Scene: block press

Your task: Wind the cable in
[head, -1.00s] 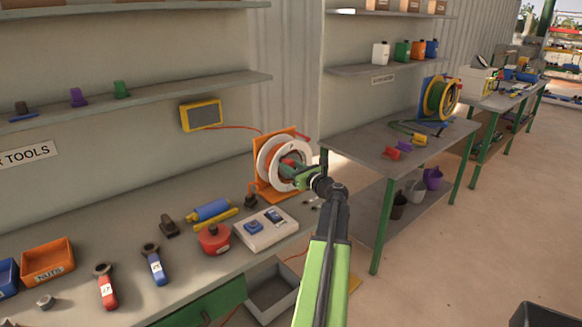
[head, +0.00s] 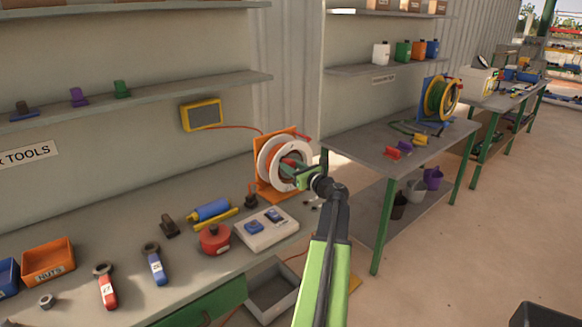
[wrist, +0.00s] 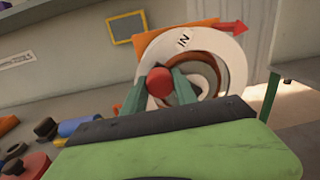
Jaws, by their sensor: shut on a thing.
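A cable reel with white side discs (head: 268,152) stands in an orange frame (head: 291,132) at the right end of the near bench. In the wrist view its white disc (wrist: 226,48) bears the word IN beside a red arrow (wrist: 231,28). My gripper (head: 300,170) is at the front of the reel. In the wrist view my gripper (wrist: 160,90) is shut on the reel's red handle knob (wrist: 159,82), its green fingers on either side. An orange cable (head: 236,127) runs from near the yellow-framed screen toward the reel. The reel's lower part is hidden behind my gripper.
A white box with blue parts (head: 265,229), a red round can (head: 214,238) and a blue cylinder (head: 212,210) lie left of the reel. A grey open bin (head: 272,290) sits below the bench edge. A second bench (head: 350,148) with another reel stands right.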

